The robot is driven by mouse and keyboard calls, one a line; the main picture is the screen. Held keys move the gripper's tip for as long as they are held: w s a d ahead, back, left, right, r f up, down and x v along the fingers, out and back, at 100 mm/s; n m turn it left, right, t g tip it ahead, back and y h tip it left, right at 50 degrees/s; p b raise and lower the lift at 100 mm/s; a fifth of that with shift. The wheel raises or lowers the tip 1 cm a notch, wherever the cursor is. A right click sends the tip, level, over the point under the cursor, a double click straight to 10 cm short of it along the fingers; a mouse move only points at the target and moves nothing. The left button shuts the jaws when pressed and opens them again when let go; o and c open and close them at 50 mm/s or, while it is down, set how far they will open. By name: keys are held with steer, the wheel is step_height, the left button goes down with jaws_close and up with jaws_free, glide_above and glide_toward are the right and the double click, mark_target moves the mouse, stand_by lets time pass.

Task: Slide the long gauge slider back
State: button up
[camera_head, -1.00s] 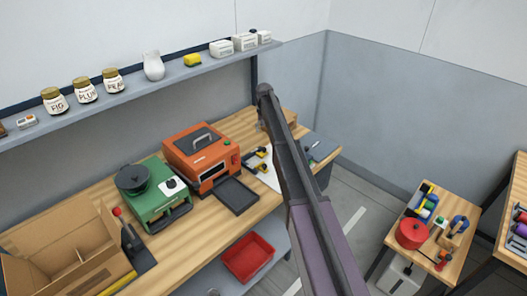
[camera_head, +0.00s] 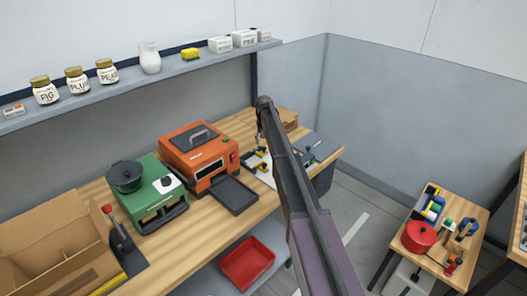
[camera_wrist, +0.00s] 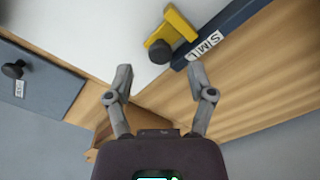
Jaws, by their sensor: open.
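In the wrist view a dark blue bar (camera_wrist: 235,27) with a label reading S M L runs to the upper right. A yellow piece (camera_wrist: 181,24) with a dark round knob (camera_wrist: 160,51) sits at the bar's lower left end, over a white surface. I take these for the gauge and its slider, but cannot be sure. My gripper (camera_wrist: 160,76) is open and empty, its fingertips just below the knob in the picture and apart from it. In the head view my gripper (camera_head: 261,132) is small, by the white board, and the gauge is hard to make out.
A blue-grey plate (camera_wrist: 40,82) with a black knob (camera_wrist: 13,69) lies left in the wrist view. In the head view an orange machine (camera_head: 184,142), a green machine (camera_head: 140,205) and a cardboard box (camera_head: 45,240) fill the bench. A shelf (camera_head: 120,82) runs above.

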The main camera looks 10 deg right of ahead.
mark_target(262, 152)
steer(key=shift+f+b, duration=1.15)
steer(key=shift+f, duration=0.25)
jaws_close()
